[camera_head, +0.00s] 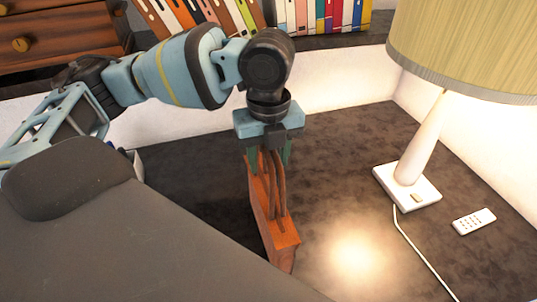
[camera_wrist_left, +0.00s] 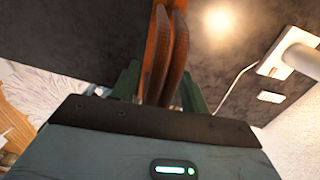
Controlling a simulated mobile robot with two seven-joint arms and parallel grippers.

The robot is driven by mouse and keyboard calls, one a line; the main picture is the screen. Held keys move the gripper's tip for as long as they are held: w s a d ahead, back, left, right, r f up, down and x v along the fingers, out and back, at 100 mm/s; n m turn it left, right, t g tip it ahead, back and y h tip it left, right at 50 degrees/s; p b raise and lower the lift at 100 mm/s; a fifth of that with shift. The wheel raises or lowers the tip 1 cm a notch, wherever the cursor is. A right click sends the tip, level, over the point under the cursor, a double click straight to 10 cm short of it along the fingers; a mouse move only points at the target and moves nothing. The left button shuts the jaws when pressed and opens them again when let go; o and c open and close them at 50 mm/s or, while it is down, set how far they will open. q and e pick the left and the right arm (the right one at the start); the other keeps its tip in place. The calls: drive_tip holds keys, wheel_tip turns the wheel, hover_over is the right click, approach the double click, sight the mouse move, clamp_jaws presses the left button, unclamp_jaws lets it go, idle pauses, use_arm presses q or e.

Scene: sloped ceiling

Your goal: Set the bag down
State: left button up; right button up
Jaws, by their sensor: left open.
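An orange-brown bag (camera_head: 281,239) with thin brown loop handles stands upright on the dark surface (camera_head: 340,180), at the centre of the head view. My left gripper (camera_head: 268,158) is directly above it, pointing down, with its green fingers on either side of the handles. The fingers are open. In the left wrist view the bag's handles (camera_wrist_left: 165,55) rise between the two fingers (camera_wrist_left: 157,88). The bag's lower edge is partly hidden by my grey body in the head view. My right gripper is not in view.
A lamp with a white base (camera_head: 407,187) and pale shade (camera_head: 465,45) stands at the right, its cord running forward. A white remote (camera_head: 474,221) lies beside it. Books (camera_head: 320,15) and a wooden drawer unit (camera_head: 60,32) are behind. The surface between bag and lamp is clear.

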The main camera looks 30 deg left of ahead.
use_arm(q)
wheel_tip(320, 180, up, 12)
drive_tip(key=shift+r, duration=0.15)
idle(0.4)
